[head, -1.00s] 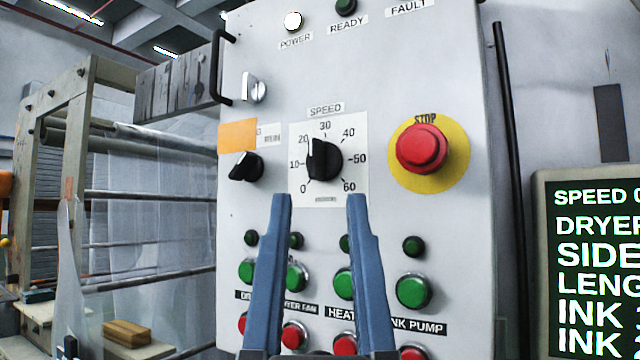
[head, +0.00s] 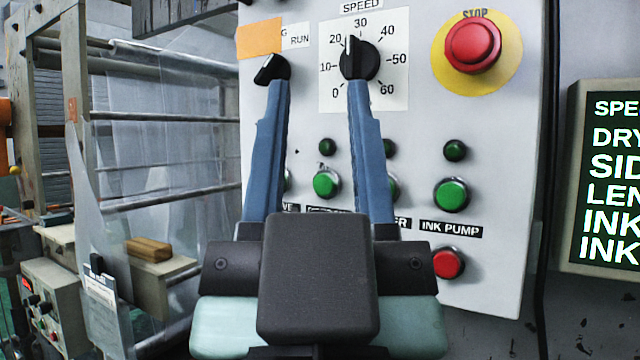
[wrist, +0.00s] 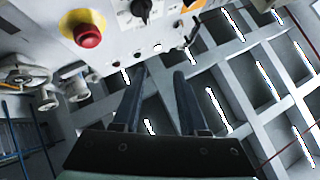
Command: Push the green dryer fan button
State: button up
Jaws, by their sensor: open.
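The green dryer fan button (head: 327,184) is on the grey control panel, second from left in the green row, above a mostly hidden label. In the head view it shows between the two fingers of my gripper (head: 318,84). My gripper is open and empty, its fingertips overlapping the area just below the selector and speed knobs. I cannot tell how far the tips are from the panel. The lower red buttons are mostly hidden by my gripper body.
Neighbouring green buttons are partly behind my fingers. The green ink pump button (head: 451,195) and a red button (head: 449,263) are to the right. The red stop button (head: 473,45) is upper right, the speed knob (head: 359,59) above. A display (head: 615,180) stands at right.

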jog(key=shift+d, duration=0.1)
jog(key=shift+c, duration=1.2)
grip_shut()
